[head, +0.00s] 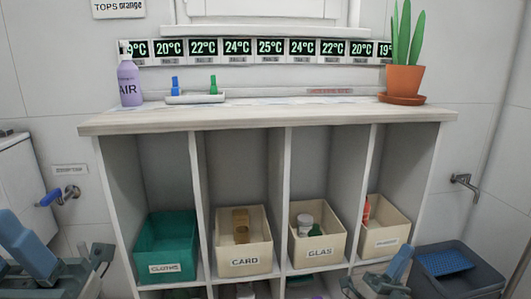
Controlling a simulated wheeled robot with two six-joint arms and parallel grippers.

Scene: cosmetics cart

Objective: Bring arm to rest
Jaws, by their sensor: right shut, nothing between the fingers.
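My right gripper (350,286) is low at the bottom edge, to the right of the middle, in front of the lower part of the shelf unit. It is shut and empty. My left arm comes in at the bottom left corner, and its gripper (104,258) is in front of the unit's left side, left of the green bin. I cannot tell whether its fingers are open or shut. Neither gripper is seen touching the shelf or a bin.
The shelf unit's top (270,116) holds a purple bottle (129,84), a white tray (195,98) and a potted plant (404,79). Below are a green bin (165,268), a card bin (244,262), a glass bin (319,252) and another cream bin (386,241). A grey bin (470,275) stands right.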

